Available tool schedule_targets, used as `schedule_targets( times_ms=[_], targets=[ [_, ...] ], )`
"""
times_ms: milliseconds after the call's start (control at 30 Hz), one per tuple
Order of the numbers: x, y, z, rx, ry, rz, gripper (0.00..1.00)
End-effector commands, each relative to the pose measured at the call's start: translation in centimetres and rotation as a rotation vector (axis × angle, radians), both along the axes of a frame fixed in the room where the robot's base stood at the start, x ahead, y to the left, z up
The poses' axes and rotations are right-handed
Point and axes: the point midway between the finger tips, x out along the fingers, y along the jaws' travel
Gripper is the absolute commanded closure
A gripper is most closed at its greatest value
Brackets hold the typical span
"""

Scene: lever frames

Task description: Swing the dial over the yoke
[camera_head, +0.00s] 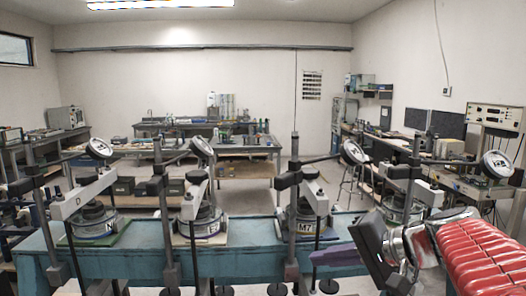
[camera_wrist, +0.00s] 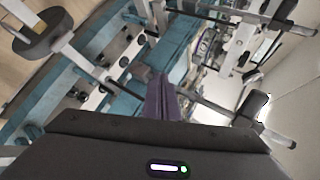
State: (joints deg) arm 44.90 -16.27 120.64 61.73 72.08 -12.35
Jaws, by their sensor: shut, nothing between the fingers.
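Several round white-faced dials stand on dark horizontal arms from dark posts: one at far left (camera_head: 98,148), one left of centre (camera_head: 201,147), one right of centre (camera_head: 353,152) and one at right (camera_head: 497,164). Each is off to the right of its post. White lever arms (camera_head: 85,196) reach over round bases below; which part is the yoke I cannot tell. My gripper (camera_head: 318,257) is at the lower right, its purple fingers shut and empty, pointing left near the bench's front edge. In the wrist view the fingers (camera_wrist: 161,90) touch nothing that I can make out.
The teal bench (camera_head: 250,262) carries the frames in a row. Dark posts (camera_head: 294,220) stand along its front, with black round knobs (camera_head: 276,289) below. Back tables (camera_head: 247,141) and the right-hand worktop with equipment stand farther off.

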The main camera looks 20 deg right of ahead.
Motion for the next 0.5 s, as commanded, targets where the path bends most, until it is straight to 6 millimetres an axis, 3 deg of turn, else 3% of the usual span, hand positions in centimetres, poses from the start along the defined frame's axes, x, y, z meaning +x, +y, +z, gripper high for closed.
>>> schedule_targets(
  times_ms=[33,200,500],
  targets=[
    [-0.6,1.8,-1.0,-0.040,0.037,0.051,1.00],
    [-3.3,6.1,-4.6,-0.193,0.153,0.185,1.00],
    [-8.3,10.5,-9.7,-0.507,0.237,0.347,1.00]
  ],
)
